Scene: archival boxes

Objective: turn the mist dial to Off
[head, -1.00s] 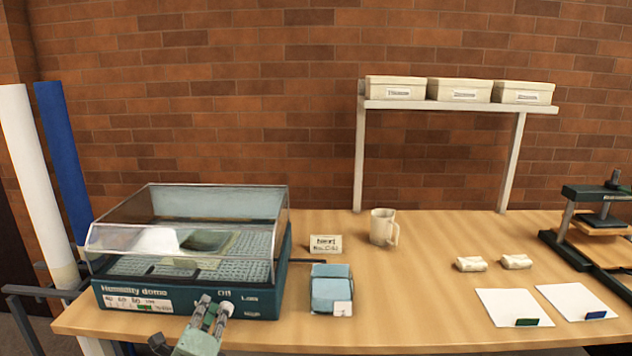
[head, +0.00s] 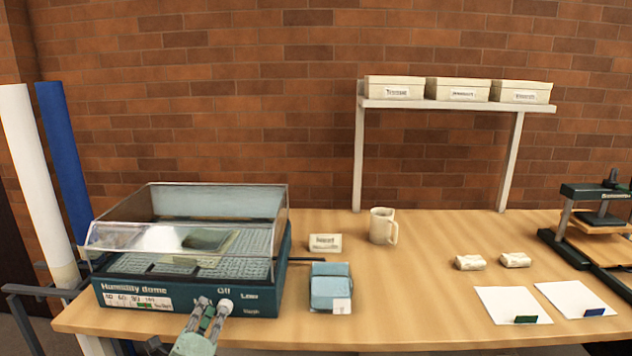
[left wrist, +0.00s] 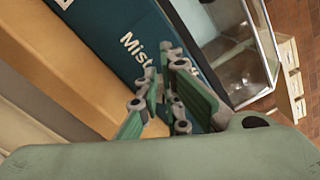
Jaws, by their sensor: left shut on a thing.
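The Humidity dome (head: 190,304) is a dark teal box with a clear lid at the left of the table. Its front panel carries the words Off (head: 223,291) and Low (head: 249,296), with another small word below Low. My left gripper (head: 214,304) is at this panel just below Off, shut on the mist dial. The fingers hide the dial, so I cannot read its setting. In the left wrist view the gripper (left wrist: 158,100) is against the teal panel beside the word Mist (left wrist: 137,47). My right gripper is not in view.
White sheets (head: 508,304) and a press (head: 600,225) are at the right.

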